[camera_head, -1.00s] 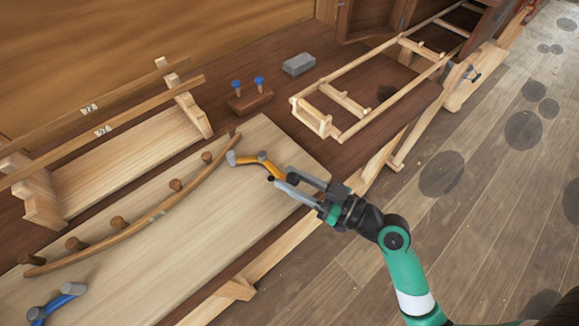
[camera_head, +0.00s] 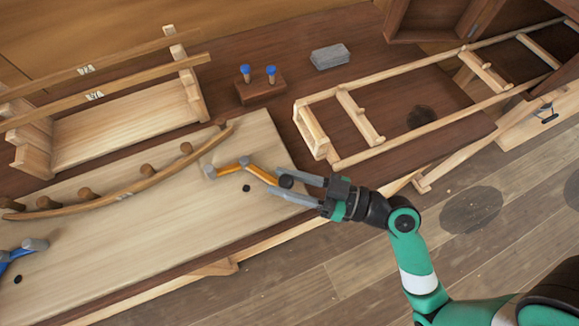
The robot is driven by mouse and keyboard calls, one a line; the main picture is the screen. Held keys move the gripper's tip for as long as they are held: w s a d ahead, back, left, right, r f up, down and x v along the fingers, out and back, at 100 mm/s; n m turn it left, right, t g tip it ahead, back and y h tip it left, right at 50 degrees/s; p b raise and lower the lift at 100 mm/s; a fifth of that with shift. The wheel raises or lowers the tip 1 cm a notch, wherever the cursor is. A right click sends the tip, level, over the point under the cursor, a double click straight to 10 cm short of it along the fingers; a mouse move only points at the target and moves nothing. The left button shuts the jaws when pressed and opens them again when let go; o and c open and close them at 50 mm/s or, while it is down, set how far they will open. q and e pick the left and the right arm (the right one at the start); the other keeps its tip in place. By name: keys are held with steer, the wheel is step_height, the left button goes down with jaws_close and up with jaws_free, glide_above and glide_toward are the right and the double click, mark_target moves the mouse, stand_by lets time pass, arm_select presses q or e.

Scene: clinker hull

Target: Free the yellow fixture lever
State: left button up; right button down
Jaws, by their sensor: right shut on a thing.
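The yellow fixture lever (camera_head: 262,174) lies near the right end of the pale board (camera_head: 150,235), with a grey joint and a grey end on its left. Its right end, with a dark round knob (camera_head: 286,181), is between the grey fingers of my right gripper (camera_head: 276,181), which is shut on it. A curved wooden strip (camera_head: 130,190) runs along the board against several brown pegs. A blue lever (camera_head: 12,256) with a grey end shows at the left edge. My left gripper is not in view.
A peg block with two blue-topped pegs (camera_head: 259,90) and a grey block (camera_head: 330,57) stand behind the board. A ladder-like wooden frame (camera_head: 375,115) lies to the right. A wooden rack (camera_head: 125,132) stands at the back left. Small black spots (camera_head: 246,188) mark the board.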

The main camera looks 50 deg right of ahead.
steer(key=shift+c, duration=2.3)
jaws_free()
steer(key=shift+w+a, duration=0.1)
steer(key=shift+a, duration=0.05)
